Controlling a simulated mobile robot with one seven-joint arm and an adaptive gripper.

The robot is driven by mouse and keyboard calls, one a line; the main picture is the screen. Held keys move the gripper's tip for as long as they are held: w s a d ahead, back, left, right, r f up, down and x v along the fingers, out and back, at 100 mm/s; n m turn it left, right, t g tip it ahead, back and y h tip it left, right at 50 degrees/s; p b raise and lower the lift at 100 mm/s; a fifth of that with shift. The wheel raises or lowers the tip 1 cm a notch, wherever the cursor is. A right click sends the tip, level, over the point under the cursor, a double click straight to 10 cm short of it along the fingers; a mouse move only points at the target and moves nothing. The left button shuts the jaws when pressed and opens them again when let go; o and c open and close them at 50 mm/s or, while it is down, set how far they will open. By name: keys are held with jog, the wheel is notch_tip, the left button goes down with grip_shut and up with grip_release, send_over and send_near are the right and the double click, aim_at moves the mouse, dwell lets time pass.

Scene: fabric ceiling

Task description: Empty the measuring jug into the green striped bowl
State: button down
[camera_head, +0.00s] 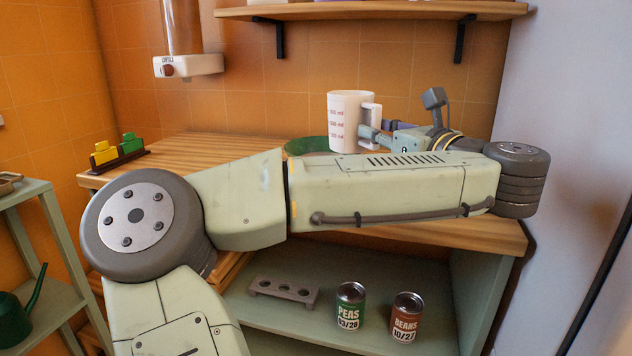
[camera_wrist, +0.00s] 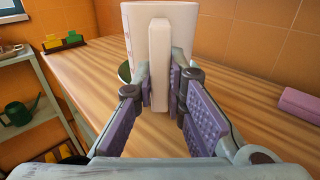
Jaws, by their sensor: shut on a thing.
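The measuring jug (camera_head: 350,118) is white with red volume marks and a handle on its right side. It looks upright in the head view, near the back of the wooden counter. My gripper (camera_head: 370,139) is shut on the jug's handle; in the wrist view its purple pads (camera_wrist: 172,95) close around the handle (camera_wrist: 159,65). The jug's contents are not visible.
A yellow and green block set (camera_head: 118,150) stands at the counter's left end. A pink block (camera_wrist: 299,104) lies on the counter's right in the wrist view. A shelf (camera_head: 370,10) hangs above the jug. Cans of peas (camera_head: 350,306) and beans (camera_head: 405,317) stand below.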

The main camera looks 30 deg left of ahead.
aim_at(379, 109)
jog(key=shift+s+d, duration=0.15)
jog(key=shift+w+a+p, duration=0.2)
jog(key=shift+p, duration=0.2)
jog(key=shift+r+p, duration=1.65)
jog(key=shift+r, duration=0.35)
